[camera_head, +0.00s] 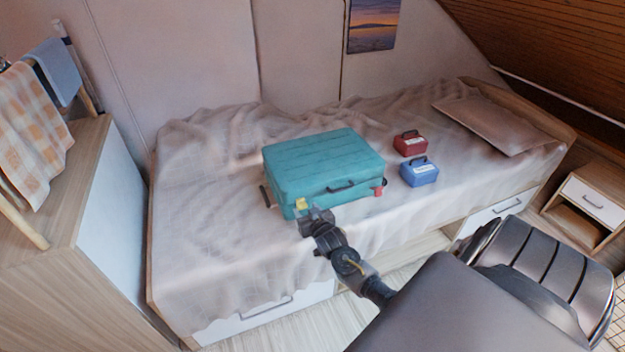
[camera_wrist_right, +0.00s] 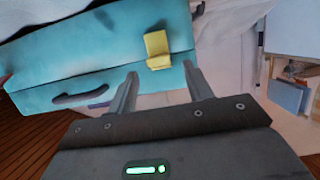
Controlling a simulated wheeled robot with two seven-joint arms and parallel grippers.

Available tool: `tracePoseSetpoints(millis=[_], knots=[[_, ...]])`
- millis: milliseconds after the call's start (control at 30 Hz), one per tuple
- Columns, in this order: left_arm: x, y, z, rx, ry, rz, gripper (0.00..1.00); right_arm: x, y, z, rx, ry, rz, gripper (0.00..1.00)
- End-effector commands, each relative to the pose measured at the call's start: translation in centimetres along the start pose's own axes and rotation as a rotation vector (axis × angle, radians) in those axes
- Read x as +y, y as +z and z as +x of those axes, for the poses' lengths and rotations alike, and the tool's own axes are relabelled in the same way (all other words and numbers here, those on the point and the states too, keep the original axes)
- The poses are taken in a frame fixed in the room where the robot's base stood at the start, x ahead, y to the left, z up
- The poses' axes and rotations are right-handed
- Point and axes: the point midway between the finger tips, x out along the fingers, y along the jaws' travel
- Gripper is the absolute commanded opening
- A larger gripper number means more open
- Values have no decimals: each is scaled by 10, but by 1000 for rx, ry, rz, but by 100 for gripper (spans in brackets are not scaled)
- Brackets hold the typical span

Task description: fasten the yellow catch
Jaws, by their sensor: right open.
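The yellow catch (camera_head: 301,204) is on the front of the teal suitcase (camera_head: 322,163), near its left corner. The suitcase lies flat on the bed with its lid down. In the right wrist view the catch (camera_wrist_right: 157,44) shows as two yellow plates meeting at an angle; I cannot tell whether it is latched. My right gripper (camera_head: 313,215) is just in front of the catch. Its two fingers (camera_wrist_right: 161,73) are apart, with nothing between them, and the catch appears just beyond the gap. My left gripper is not in view.
A red catch (camera_head: 379,191) and a dark handle (camera_head: 341,187) are on the same suitcase front. A red box (camera_head: 410,144) and a blue box (camera_head: 419,172) stand right of the suitcase. A pillow (camera_head: 494,124) lies at the bed's right end. The bed's left part is clear.

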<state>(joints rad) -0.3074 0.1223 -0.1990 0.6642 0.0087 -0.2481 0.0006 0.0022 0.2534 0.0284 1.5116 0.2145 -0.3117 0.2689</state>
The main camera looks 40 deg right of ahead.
Motion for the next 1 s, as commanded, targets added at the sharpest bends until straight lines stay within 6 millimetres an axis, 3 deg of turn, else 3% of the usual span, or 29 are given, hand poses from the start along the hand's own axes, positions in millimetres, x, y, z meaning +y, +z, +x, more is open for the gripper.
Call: tracePoseSetpoints(millis=[200, 400, 1000], knots=[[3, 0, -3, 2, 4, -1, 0, -1, 1, -46, -2, -1, 2, 51], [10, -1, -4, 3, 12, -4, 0, -1, 0, -70, -1, -1, 2, 51], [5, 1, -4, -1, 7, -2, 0, -1, 0, -75, 0, 0, 1, 51]])
